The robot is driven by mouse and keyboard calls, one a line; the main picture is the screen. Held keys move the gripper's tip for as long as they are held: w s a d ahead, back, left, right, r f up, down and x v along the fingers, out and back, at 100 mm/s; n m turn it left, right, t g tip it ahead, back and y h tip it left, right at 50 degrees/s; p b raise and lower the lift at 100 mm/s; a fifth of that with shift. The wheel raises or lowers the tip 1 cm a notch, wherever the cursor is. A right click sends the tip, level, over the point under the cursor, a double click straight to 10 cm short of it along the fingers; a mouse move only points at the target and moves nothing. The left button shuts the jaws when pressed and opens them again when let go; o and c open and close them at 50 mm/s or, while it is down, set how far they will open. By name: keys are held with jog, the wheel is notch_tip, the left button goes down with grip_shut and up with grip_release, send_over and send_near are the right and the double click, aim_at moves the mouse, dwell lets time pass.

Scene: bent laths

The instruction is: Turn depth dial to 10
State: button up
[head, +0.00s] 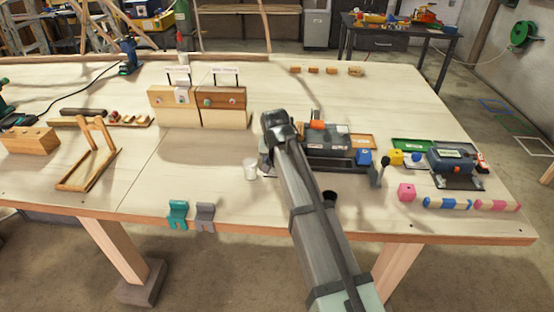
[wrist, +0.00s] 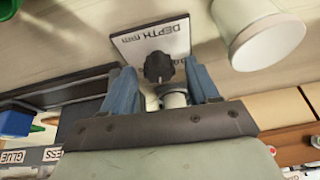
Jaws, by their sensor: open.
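The depth dial shows in the wrist view as a dark, lobed knob (wrist: 159,67) in front of a white plate (wrist: 155,40) lettered "DEPTH mm", which reads upside down. My gripper (wrist: 170,80) is open, with one blue finger on either side of the knob. I cannot tell whether the fingers touch it. The dial's pointer and number marks cannot be made out. In the head view my arm and gripper (head: 277,135) reach over the table beside a grey machine (head: 335,142), and the dial is hidden behind them.
A white cup (head: 250,170) stands left of my arm; it is also close by in the wrist view (wrist: 255,30). Wooden boxes (head: 222,97) stand behind. A blue block (head: 363,157) and a small lever (head: 378,172) are to the right.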

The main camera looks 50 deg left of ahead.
jog(key=v, duration=1.3)
jog(key=shift+r, duration=0.4)
jog(key=shift+s, duration=0.1)
jog(key=s+a, duration=0.4)
jog(key=a, duration=0.2)
jog(key=w+f+m+h, duration=0.1)
jog(key=w+f+m, duration=0.1)
jog(key=f, duration=0.2)
jog(key=w+d+f+m+h, duration=0.1)
jog(key=w+f+m, duration=0.1)
jog(key=w+f, duration=0.1)
jog(key=w+f+m+t+h, duration=0.1)
jog(key=w+f+m, duration=0.1)
jog(key=f, duration=0.3)
jog(key=shift+w+d+f+m, duration=0.25)
jog(key=shift+d+f+m, duration=0.15)
jog(key=shift+m, duration=0.2)
jog(key=shift+c, duration=0.5)
